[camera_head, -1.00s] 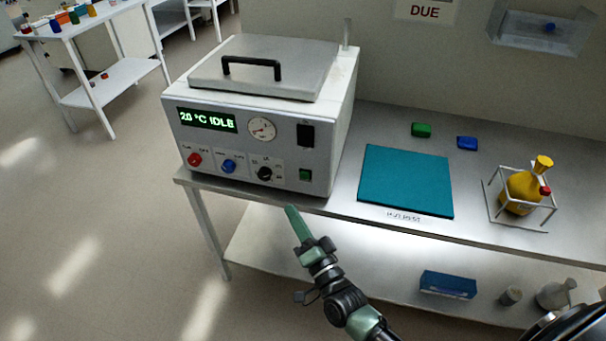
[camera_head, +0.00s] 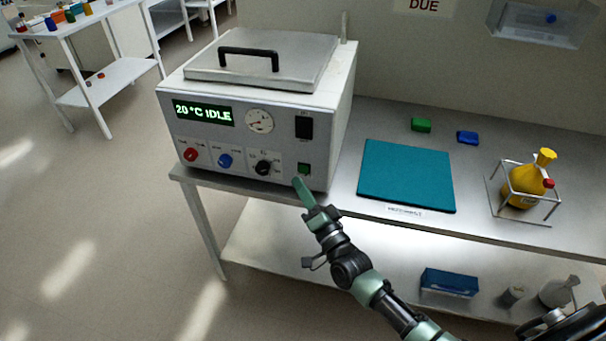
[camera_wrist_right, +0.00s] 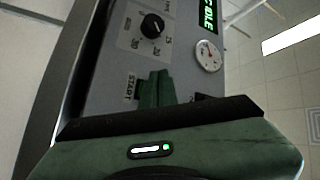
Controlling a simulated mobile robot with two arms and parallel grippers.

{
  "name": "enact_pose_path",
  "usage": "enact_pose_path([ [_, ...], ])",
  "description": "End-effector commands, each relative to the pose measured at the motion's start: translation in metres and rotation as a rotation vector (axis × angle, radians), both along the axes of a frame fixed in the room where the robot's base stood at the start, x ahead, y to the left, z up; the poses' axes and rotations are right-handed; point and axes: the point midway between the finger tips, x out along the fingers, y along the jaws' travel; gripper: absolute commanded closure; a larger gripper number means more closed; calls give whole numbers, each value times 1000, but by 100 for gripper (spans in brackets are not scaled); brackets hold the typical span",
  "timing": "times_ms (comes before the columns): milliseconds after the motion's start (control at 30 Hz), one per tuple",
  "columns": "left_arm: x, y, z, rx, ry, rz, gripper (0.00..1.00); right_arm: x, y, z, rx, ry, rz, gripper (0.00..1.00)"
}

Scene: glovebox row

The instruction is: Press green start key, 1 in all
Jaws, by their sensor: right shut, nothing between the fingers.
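The grey-white machine (camera_head: 250,110) stands on the bench, its display (camera_head: 203,113) reading "20 °C IDLE". The green start key (camera_head: 304,168) is a small square at the lower right of its front panel, below a black switch (camera_head: 303,127). My right gripper (camera_head: 299,182) is shut and empty, its tips just below the key in the head view. In the right wrist view the shut green fingers (camera_wrist_right: 156,90) point at the panel beside the "START" label (camera_wrist_right: 130,88). They seem to hide the key there. I cannot tell whether they touch it. My left gripper is not in view.
A red button (camera_head: 190,154), a blue button (camera_head: 225,160) and a black knob (camera_head: 263,168) lie left of the key. A teal mat (camera_head: 407,175), small green and blue blocks, and a yellow flask (camera_head: 525,185) in a wire frame are on the bench to the right.

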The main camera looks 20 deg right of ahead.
Motion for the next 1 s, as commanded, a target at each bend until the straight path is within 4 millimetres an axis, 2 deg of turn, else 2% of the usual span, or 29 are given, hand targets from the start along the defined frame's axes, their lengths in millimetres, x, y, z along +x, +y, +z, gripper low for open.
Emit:
enact_pose_path([
  [233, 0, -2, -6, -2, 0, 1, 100, 10, -7, 0, -1, -2, -1, 100],
  [1000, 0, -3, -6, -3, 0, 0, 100, 10, -7, 1, -1, -1, -1, 100],
])
